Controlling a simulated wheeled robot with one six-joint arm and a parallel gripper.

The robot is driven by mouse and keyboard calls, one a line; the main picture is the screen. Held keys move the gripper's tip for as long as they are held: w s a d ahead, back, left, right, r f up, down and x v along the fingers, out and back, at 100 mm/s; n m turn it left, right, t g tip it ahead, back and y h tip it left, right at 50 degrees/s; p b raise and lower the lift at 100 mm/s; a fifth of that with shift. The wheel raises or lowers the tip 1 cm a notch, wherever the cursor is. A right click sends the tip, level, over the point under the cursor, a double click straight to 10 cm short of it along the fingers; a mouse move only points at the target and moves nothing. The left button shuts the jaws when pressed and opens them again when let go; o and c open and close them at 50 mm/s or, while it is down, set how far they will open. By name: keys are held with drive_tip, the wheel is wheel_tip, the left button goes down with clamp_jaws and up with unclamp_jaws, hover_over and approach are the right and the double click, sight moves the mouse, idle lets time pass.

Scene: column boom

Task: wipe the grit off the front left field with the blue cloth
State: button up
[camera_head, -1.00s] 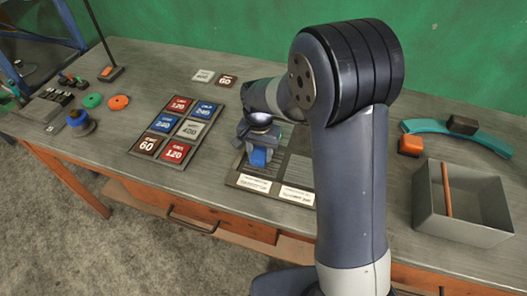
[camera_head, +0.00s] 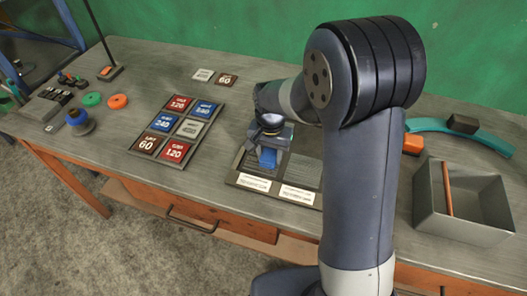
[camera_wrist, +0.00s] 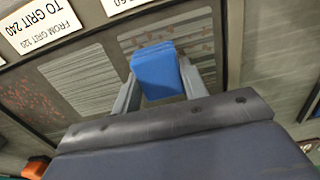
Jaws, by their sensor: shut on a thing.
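My gripper (camera_head: 268,148) is shut on the blue cloth (camera_head: 267,158), a small folded block held over the left part of the board (camera_head: 236,178). In the wrist view the blue cloth (camera_wrist: 158,72) sits between both fingers, over the front left field (camera_wrist: 130,42). Reddish specks of grit (camera_wrist: 203,46) show on that field beside the cloth. The cloth hides part of the field, and I cannot tell whether it touches the surface. The neighbouring front right field (camera_wrist: 82,80) shows pale stripes and no clear specks.
White labels (camera_head: 298,194) line the board's front edge. A rack of coloured grit tiles (camera_head: 178,128) lies to the left. Another speckled patch (camera_wrist: 30,108) shows in the wrist view.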

drive_tip(key=shift+d, duration=0.15)
drive_tip(key=shift+w+a+p, duration=0.15)
drive_tip(key=shift+w+a, duration=0.15)
drive_tip(key=shift+a, duration=0.65)
drive_tip(key=shift+w+a+p, duration=0.15)
drive_tip(key=shift+w+a, duration=0.15)
drive_tip(key=shift+a, duration=0.6)
drive_tip(key=shift+d, duration=0.15)
drive_tip(key=shift+s+d+f, duration=0.1)
drive_tip(key=shift+s+d, duration=0.25)
drive_tip(key=shift+d, duration=0.45)
